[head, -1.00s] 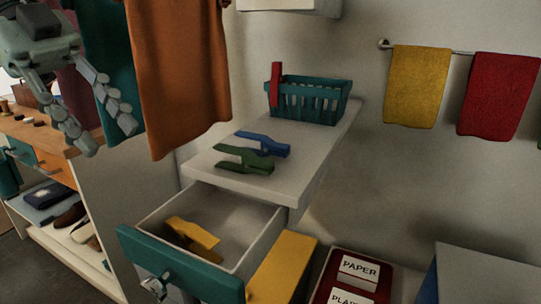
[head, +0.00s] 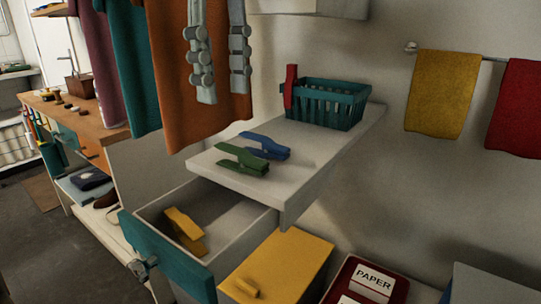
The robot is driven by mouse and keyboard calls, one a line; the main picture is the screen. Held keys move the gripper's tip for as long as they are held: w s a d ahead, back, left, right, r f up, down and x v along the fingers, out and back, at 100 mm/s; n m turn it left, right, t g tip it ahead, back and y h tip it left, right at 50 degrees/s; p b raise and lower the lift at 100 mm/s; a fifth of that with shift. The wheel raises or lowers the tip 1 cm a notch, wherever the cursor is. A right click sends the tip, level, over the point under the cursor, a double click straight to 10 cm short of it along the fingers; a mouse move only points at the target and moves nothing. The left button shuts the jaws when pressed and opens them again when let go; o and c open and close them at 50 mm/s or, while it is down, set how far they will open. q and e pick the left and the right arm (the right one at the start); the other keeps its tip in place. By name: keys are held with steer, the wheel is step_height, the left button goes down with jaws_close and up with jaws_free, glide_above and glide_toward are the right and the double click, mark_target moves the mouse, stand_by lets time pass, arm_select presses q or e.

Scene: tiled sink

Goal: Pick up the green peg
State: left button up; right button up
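The green peg (head: 241,160) lies on the white shelf top (head: 312,146), near its front left edge. A blue peg (head: 266,146) lies right behind it. My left gripper (head: 222,86) hangs from the top of the head view, in front of the orange cloth. Its two fingers are spread apart and empty, pointing down. In the picture it is above the green peg and not touching it. My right gripper is not in view.
A teal basket (head: 328,104) with a red peg (head: 290,86) on its rim stands behind. An open drawer (head: 168,254) below holds yellow pegs (head: 186,226). A yellow box (head: 290,262) stands beside it. Hanging cloths (head: 200,125) are close to my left gripper.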

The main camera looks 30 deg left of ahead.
mark_target(232, 148)
arm_select(q)
steer(key=shift+d+f, duration=0.35)
steer(key=f, duration=0.4)
steer(key=shift+s, duration=0.2)
step_height(232, 148, down, 2)
steer(key=shift+d+f, duration=0.15)
steer(key=shift+f, duration=0.45)
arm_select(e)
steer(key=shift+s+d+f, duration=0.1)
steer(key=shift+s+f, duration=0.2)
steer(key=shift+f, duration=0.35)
arm_select(q)
jaws_close()
